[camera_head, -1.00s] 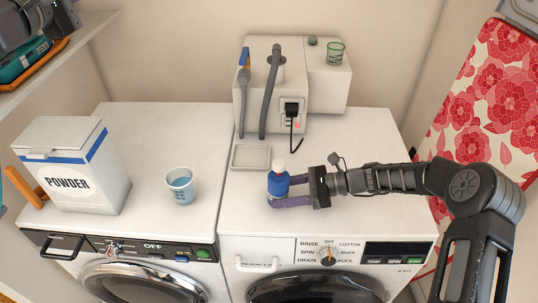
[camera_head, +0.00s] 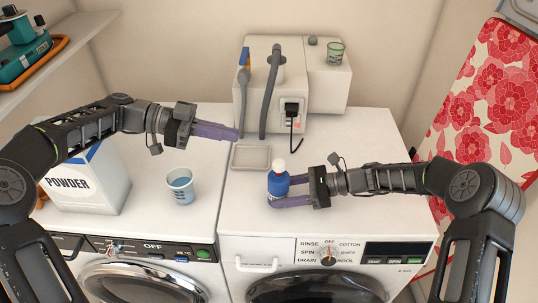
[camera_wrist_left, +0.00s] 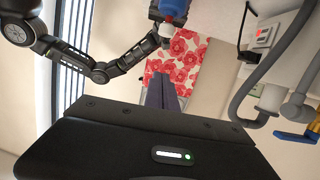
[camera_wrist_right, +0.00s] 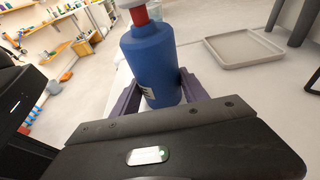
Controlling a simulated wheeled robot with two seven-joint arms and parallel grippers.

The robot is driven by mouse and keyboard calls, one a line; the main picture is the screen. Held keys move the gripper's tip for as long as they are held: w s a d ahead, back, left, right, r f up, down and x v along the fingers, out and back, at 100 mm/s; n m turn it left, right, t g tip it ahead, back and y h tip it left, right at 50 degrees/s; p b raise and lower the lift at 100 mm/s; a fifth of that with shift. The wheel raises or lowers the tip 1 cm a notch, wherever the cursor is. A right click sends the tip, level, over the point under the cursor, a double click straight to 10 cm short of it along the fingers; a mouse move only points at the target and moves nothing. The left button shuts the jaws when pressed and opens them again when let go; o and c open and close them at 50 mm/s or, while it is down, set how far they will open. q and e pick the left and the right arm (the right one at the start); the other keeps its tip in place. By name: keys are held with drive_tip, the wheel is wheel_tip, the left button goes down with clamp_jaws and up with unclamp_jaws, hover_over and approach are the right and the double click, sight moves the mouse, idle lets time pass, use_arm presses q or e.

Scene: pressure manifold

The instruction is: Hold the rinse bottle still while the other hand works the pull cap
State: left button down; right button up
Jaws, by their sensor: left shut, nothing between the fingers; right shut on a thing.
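The rinse bottle (camera_head: 278,184) is blue with a red neck and a white pull cap (camera_head: 280,164). It stands upright on the right-hand machine's top. My right gripper (camera_head: 276,197) is shut on the bottle's body from the right; the right wrist view shows the blue body (camera_wrist_right: 152,65) between its fingers, with the cap cut off by the top edge. My left gripper (camera_head: 238,134) is shut and empty, in the air up and left of the bottle. Its joined fingers (camera_wrist_left: 163,92) show in the left wrist view, with the bottle (camera_wrist_left: 174,10) beyond them at the top.
A shallow grey tray (camera_head: 234,157) lies behind and left of the bottle. A white manifold box (camera_head: 300,75) with grey hoses stands at the back. A measuring cup (camera_head: 181,186) and a powder box (camera_head: 95,190) stand on the left machine.

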use_arm(q)
drive_tip(key=shift+s+f, duration=0.1)
drive_tip(key=shift+d, duration=0.1)
hover_over(279, 167)
drive_tip(key=w+a, duration=0.2)
drive_tip(key=a, duration=0.1)
wheel_tip(279, 167, down, 2)
drive_tip(key=f, duration=0.3)
drive_tip(key=shift+s+d, duration=0.2)
drive_tip(key=shift+d, duration=0.1)
drive_tip(key=shift+f, duration=0.7)
